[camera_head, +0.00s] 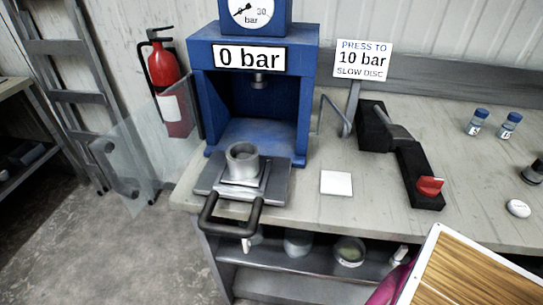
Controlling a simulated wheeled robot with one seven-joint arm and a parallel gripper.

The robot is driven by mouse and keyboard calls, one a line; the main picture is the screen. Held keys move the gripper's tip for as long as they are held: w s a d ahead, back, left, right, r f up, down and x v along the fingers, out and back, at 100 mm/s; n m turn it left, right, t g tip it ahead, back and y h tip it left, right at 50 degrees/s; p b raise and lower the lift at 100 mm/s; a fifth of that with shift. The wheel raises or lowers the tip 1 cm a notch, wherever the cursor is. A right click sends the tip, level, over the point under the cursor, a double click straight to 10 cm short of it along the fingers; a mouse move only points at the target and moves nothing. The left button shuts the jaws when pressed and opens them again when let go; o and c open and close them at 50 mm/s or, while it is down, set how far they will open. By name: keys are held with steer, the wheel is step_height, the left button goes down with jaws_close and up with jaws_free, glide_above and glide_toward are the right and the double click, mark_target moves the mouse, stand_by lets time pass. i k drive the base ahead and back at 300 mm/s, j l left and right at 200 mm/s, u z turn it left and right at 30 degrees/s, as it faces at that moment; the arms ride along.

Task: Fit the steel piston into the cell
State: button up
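The cell (242,175), a short grey metal cup with an open round top, stands upright on a small plate. The plate rests on the flat tray (272,189) in front of the blue press (200,82). I cannot make out a piston inside the cell. A small dark round piece (534,172) sits at the right edge of the bench, partly cut off; I cannot tell whether it is the steel piston. My gripper is not in view.
The press gauge sign (250,57) reads 0 bar. A black U-shaped handle (228,228) juts forward from the tray. A white square pad (336,183), a black lever unit with a red knob (429,187) and small vials (477,121) stand on the bench. A wood-grained panel (475,275) covers the lower right.

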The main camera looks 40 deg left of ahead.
mark_target(249, 173)
steer(key=u, duration=2.25)
steer(key=z, duration=2.25)
steer(key=i+l+u, duration=0.1)
steer(key=l+u, duration=0.9)
